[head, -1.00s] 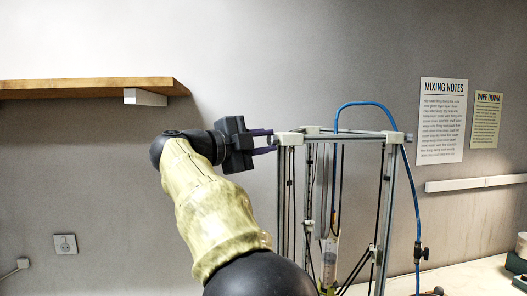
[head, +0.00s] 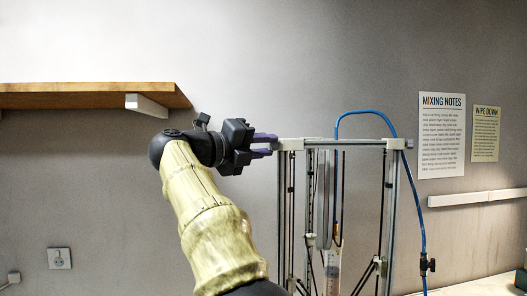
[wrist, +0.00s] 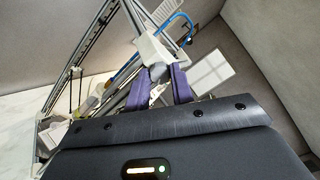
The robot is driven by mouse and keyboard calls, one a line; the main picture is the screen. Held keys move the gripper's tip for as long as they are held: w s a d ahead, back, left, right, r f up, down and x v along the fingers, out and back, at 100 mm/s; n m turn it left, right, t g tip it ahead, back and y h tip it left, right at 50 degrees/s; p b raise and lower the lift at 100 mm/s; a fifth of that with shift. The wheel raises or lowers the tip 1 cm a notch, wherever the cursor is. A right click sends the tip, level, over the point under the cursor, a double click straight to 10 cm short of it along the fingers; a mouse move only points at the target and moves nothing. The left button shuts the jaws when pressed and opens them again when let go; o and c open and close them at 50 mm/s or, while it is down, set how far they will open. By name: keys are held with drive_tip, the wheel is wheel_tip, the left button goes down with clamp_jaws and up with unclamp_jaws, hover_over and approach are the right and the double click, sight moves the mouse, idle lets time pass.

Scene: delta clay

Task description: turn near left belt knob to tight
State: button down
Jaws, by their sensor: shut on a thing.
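The delta printer (head: 341,142) is a tall metal frame with white corner blocks. Its near left corner block (head: 290,144) is at the top left of the frame, and it also shows in the wrist view (wrist: 152,48). The near left belt knob (wrist: 157,72) is a small grey piece on that block, between my purple fingers. In the head view the fingers hide it. My gripper (head: 272,145) reaches in from the left at the corner's height and is shut on the knob. In the wrist view its fingertips (wrist: 160,74) lie on either side of the knob.
A wooden shelf (head: 85,96) with a white bracket (head: 146,105) is on the wall at left, close to my wrist. A blue tube (head: 414,190) arches over the frame and hangs down its right side. The wall above the frame is clear.

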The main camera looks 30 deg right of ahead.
drive_tip(key=shift+f+m, duration=0.1)
drive_tip(key=shift+m, duration=0.2)
drive_tip(key=c, duration=1.2)
unclamp_jaws()
drive_tip(key=s+a+b, duration=0.1)
drive_tip(key=s+a, duration=0.2)
drive_tip(key=a, duration=1.4)
drive_tip(key=shift+s+f, duration=0.15)
drive_tip(key=shift+f, duration=0.05)
